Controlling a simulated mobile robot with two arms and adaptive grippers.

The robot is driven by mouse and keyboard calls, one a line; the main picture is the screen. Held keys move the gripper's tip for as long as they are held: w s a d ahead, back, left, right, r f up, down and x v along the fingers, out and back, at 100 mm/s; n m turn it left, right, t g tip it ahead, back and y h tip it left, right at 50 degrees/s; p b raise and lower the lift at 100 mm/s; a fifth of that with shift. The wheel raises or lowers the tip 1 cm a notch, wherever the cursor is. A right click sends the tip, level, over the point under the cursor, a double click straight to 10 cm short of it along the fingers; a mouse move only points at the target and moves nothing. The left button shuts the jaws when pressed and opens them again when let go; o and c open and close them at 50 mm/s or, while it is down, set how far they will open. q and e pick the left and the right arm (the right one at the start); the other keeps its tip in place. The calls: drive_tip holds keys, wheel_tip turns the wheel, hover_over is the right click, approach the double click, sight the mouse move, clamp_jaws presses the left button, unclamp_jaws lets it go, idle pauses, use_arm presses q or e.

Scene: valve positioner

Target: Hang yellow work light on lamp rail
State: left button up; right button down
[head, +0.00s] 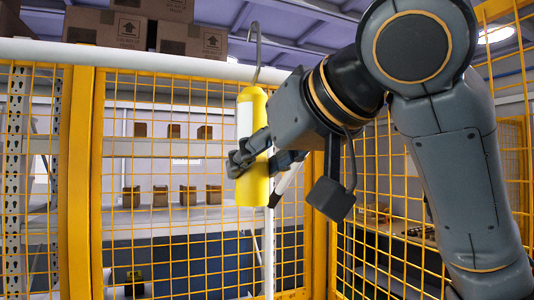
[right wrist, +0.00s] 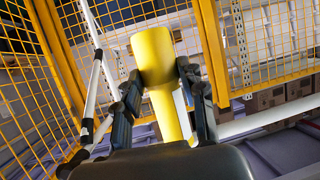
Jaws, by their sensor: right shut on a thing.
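The yellow work light (head: 251,185) is a cylinder with a pale label and a grey hook (head: 257,48) on top. My right gripper (head: 250,160) is shut around its body and holds it roughly upright in front of the mesh fence. The white lamp rail (head: 170,62) runs across the upper head view. The hook rises past the rail, its bend above the rail's top edge; I cannot tell whether it touches or passes over the rail. In the right wrist view the work light (right wrist: 157,60) sits between the fingers (right wrist: 160,95). My left gripper is not in view.
A yellow mesh fence (head: 85,180) stands behind the work light, with another panel (head: 385,240) to the right. Cardboard boxes (head: 192,38) sit above and behind the rail. Shelves with small boxes (head: 188,195) stand beyond the mesh. A thin white pole (head: 268,250) stands below the light.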

drive_tip(key=shift+w+d+r+p+x, duration=0.15)
drive_tip(key=shift+p+x, duration=0.05)
drive_tip(key=shift+x, duration=1.15)
drive_tip(key=shift+w+d+r+p+x, duration=0.15)
drive_tip(key=shift+p+x, duration=0.1)
drive_tip(key=shift+x, duration=1.1)
drive_tip(key=shift+w+d+r+p+x, duration=0.15)
drive_tip(key=shift+r+p+x, duration=0.05)
drive_tip(key=shift+x, duration=1.15)
drive_tip(key=c, duration=0.7)
unclamp_jaws()
